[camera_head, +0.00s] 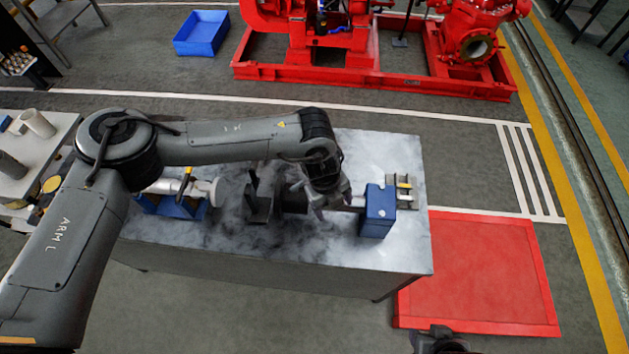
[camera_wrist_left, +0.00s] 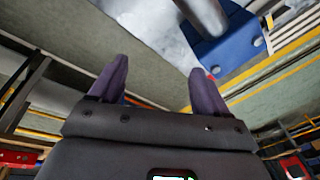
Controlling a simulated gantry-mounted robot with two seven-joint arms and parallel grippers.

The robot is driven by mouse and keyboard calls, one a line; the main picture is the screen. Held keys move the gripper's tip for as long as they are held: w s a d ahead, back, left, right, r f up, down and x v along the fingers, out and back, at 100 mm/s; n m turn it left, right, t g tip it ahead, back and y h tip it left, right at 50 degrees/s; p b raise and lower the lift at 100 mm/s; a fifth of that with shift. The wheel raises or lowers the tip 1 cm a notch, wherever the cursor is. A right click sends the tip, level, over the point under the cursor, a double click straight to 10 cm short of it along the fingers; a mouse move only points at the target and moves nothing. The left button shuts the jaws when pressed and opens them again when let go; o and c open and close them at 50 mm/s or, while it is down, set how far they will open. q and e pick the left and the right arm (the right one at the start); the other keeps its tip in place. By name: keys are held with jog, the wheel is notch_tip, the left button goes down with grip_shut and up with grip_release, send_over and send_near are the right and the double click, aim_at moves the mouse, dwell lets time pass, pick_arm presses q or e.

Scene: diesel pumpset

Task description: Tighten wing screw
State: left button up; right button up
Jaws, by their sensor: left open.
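My left gripper (camera_head: 332,203) is above the grey worktable (camera_head: 300,255) in the head view, just left of a blue block (camera_head: 378,212). A light metal rod enters the block's left side. In the left wrist view the two dark fingers of the left gripper (camera_wrist_left: 158,88) stand wide apart with nothing between them. The blue block (camera_wrist_left: 238,45) and a thick grey rod (camera_wrist_left: 205,16) lie beyond the right finger. A tiny red spot shows beside that fingertip; I cannot tell what it is. I cannot make out the wing screw. My right gripper cannot be identified.
A grey bracket (camera_head: 404,190) stands right of the block. A dark vise-like fixture (camera_head: 262,205) and a white pipe part (camera_head: 200,190) on a blue stand are left of the gripper. A red mat (camera_head: 480,270) lies right of the table. The table's front strip is clear.

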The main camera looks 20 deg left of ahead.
pick_arm(q)
notch_tip(320, 180, up, 5)
jog(key=n+y+b, duration=0.1)
jog(key=n+y, duration=0.1)
send_over(296, 185)
notch_tip(296, 185, down, 10)
jog(key=shift+r+p, duration=0.1)
jog(key=shift+p, duration=0.75)
pick_arm(e)
jog(key=shift+w+a+r, duration=0.1)
jog(key=shift+w, duration=0.25)
pick_arm(q)
jog(key=c, duration=1)
jog(key=shift+c, duration=0.2)
